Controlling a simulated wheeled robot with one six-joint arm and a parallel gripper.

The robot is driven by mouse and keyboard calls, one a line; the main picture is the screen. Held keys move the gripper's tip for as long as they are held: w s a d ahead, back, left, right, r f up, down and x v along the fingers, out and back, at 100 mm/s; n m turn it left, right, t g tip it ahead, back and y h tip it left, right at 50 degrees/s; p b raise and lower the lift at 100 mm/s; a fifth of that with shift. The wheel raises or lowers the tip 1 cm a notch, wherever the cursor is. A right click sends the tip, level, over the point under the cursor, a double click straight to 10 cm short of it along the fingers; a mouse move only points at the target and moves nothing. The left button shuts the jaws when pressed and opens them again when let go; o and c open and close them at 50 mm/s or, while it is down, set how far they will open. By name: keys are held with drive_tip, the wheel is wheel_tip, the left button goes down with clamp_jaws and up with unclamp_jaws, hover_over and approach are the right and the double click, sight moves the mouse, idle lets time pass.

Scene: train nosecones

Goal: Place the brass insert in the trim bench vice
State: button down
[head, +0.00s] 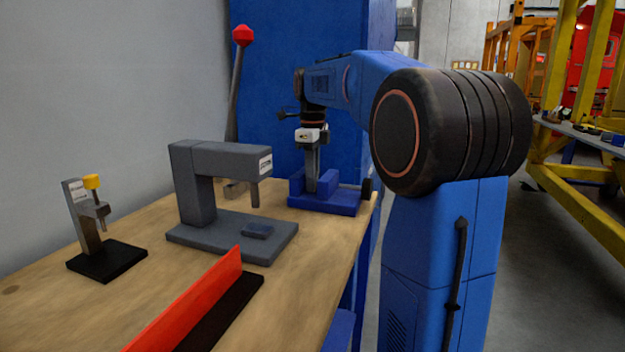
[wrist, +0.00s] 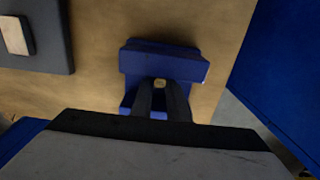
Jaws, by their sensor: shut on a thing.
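The blue trim bench vice (head: 335,204) stands at the far right corner of the wooden bench. It also shows in the wrist view (wrist: 140,62), below my fingers. My gripper (head: 312,186) points down with its fingertips low at the vice's jaws. In the wrist view my gripper (wrist: 162,92) is shut on the small brass insert (wrist: 160,84), whose tan end shows between the dark fingertips. The insert appears over or between the vice jaws. I cannot tell whether it touches them. In the head view the insert is hidden by the fingers and vice.
A grey press (head: 195,185) stands left of the vice on the bench (head: 90,315). A small black-based stand (head: 105,260) is farther left. A red upright strip (head: 190,300) lies nearer. A red-knobbed lever (head: 242,36) and blue cabinet (head: 290,60) rise behind.

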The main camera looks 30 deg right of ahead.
drive_tip(key=shift+f, duration=0.1)
drive_tip(key=c, duration=1.7)
unclamp_jaws()
wheel_tip(320, 180, up, 12)
drive_tip(key=shift+r, duration=0.1)
